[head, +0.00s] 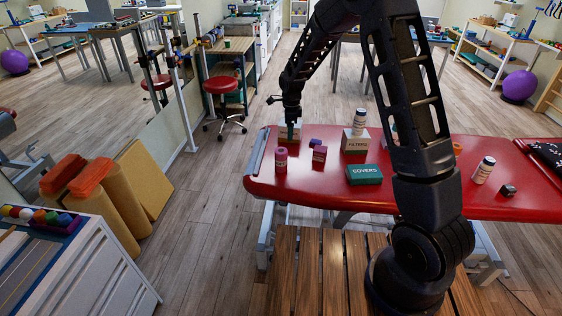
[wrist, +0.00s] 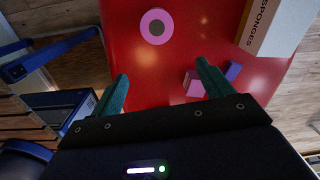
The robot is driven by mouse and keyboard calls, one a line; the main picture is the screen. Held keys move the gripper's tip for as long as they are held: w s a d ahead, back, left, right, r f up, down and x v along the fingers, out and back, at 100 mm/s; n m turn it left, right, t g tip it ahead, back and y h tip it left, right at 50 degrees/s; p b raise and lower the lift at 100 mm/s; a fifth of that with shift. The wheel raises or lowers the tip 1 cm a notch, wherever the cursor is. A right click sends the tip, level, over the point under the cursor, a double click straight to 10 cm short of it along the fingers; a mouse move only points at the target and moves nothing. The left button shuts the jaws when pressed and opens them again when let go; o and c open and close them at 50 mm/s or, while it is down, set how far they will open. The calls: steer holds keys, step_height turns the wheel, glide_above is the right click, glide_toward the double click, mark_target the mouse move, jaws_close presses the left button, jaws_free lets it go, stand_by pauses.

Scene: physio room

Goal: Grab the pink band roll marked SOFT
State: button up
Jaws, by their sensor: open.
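The pink band roll (head: 281,160) stands upright near the left end of the red treatment table (head: 400,196). Its label is too small to read in the head view. In the wrist view the pink roll (wrist: 147,20) shows its round top with a grey core, beyond my fingertips. My gripper (head: 291,133) points down over the table, a little behind and right of the roll in the head view. In the wrist view my gripper (wrist: 162,76) is open, with its two green fingers apart and nothing between them.
A pink block (head: 319,154) and a purple block (head: 315,143) stand right of the roll. A SPONGES box (wrist: 276,26) is close by. A FILTERS box (head: 355,142), a green COVERS box (head: 364,174) and white bottles are farther right. The table's left edge is near the roll.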

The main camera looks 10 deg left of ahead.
steer(key=m, duration=0.1)
glide_toward(281, 158)
steer(key=w, duration=0.1)
steer(key=w+a+f, duration=0.1)
steer(key=w, duration=0.1)
steer(key=shift+w+f, duration=0.1)
steer(key=shift+f, duration=0.15)
steer(key=shift+d+f, duration=0.2)
steer(key=shift+f, duration=5.2)
steer(key=c, duration=1.3)
